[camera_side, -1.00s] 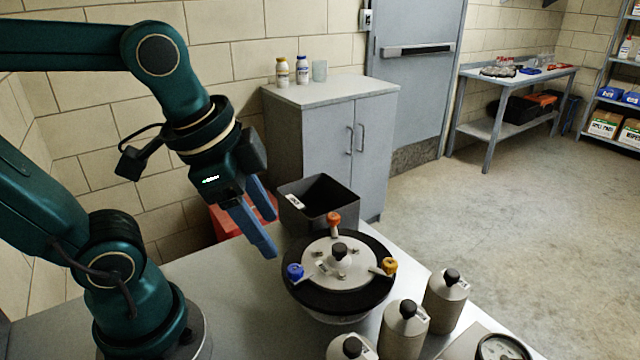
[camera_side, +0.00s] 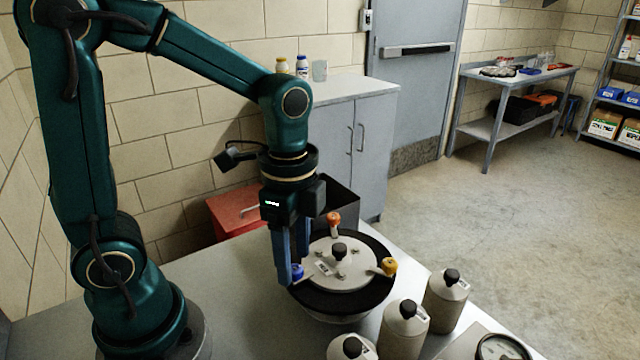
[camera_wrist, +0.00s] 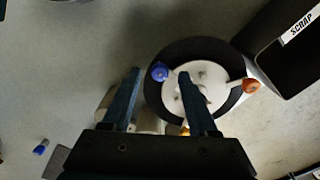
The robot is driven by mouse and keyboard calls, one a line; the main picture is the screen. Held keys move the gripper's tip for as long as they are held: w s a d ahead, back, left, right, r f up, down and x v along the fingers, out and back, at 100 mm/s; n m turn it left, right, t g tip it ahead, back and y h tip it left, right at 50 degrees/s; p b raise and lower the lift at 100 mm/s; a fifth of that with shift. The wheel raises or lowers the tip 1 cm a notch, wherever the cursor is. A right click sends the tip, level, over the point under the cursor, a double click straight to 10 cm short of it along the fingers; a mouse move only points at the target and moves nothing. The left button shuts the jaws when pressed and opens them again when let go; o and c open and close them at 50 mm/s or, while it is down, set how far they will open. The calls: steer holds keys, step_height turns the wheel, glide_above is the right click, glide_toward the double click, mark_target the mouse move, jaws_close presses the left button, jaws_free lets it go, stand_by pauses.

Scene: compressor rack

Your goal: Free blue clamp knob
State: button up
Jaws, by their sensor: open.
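The blue clamp knob (camera_side: 296,271) sits at the left rim of a round black vessel (camera_side: 368,298) with a pale lid (camera_side: 345,264). It also shows in the wrist view (camera_wrist: 159,72), beyond and between my fingertips. An orange knob (camera_side: 333,219) is at the back of the lid and a yellow knob (camera_side: 389,266) at the right. My gripper (camera_side: 290,270) points straight down, with its blue fingers beside the blue knob. It is open and empty; in the wrist view its fingers (camera_wrist: 160,85) stand apart. Whether a finger touches the knob I cannot tell.
A black scrap bin (camera_side: 342,204) stands behind the vessel, partly hidden by my gripper. Several grey canisters (camera_side: 404,330) and a gauge (camera_side: 502,347) stand at the front right. A red box (camera_side: 236,210) is behind the table. The table left of the vessel is clear.

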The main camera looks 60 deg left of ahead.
steer(key=shift+f, duration=0.45)
jaws_close()
